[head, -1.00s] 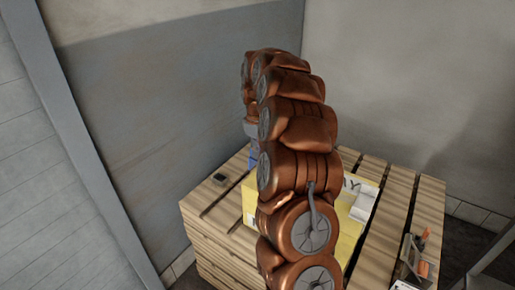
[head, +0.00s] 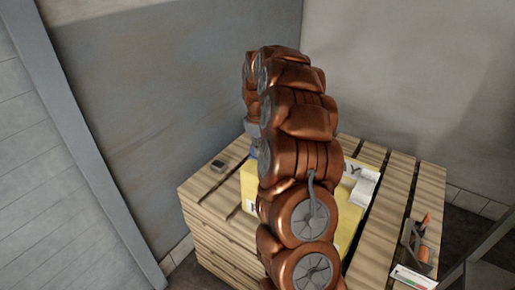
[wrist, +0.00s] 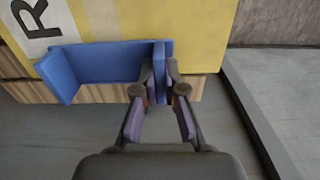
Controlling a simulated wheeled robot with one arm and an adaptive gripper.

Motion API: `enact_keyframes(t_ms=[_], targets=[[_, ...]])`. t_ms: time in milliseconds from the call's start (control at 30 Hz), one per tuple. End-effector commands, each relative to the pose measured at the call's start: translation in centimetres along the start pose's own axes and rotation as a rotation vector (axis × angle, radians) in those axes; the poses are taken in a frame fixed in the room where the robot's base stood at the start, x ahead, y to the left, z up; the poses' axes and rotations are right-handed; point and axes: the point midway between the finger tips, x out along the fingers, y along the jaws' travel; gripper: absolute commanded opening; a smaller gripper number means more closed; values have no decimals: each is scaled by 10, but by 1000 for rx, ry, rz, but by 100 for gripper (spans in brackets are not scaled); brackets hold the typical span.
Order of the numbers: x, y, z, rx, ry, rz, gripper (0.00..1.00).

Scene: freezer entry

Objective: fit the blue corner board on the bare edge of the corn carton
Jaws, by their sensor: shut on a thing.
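The corn carton is a yellow box (head: 343,215) standing on a slatted wooden pallet, largely hidden behind my arm in the head view. In the wrist view its yellow face (wrist: 120,20) shows at the top with a white label and a large black letter. The blue corner board (wrist: 100,62) lies across the carton's edge in the wrist view, its long part to the left of my fingers. My gripper (wrist: 163,90) is shut on its right end. I cannot tell whether the board touches the carton. In the head view the gripper is hidden and only a sliver of blue shows.
The wooden pallet (head: 400,190) has bare slats around the carton. A small dark device (head: 218,164) lies at its left, and a dark holder with orange-handled tools (head: 415,240) stands at the right. A white piece (head: 364,186) sits at the carton's right. Grey walls stand behind.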

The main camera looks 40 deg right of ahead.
Motion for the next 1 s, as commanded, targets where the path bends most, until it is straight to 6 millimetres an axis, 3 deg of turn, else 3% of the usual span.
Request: enact_keyframes(t_ms=[700,733,1000], targets=[[6,0,0,0,0,0,0],[6,0,0,0,0,0,10],[5,0,0,0,0,0,39]])
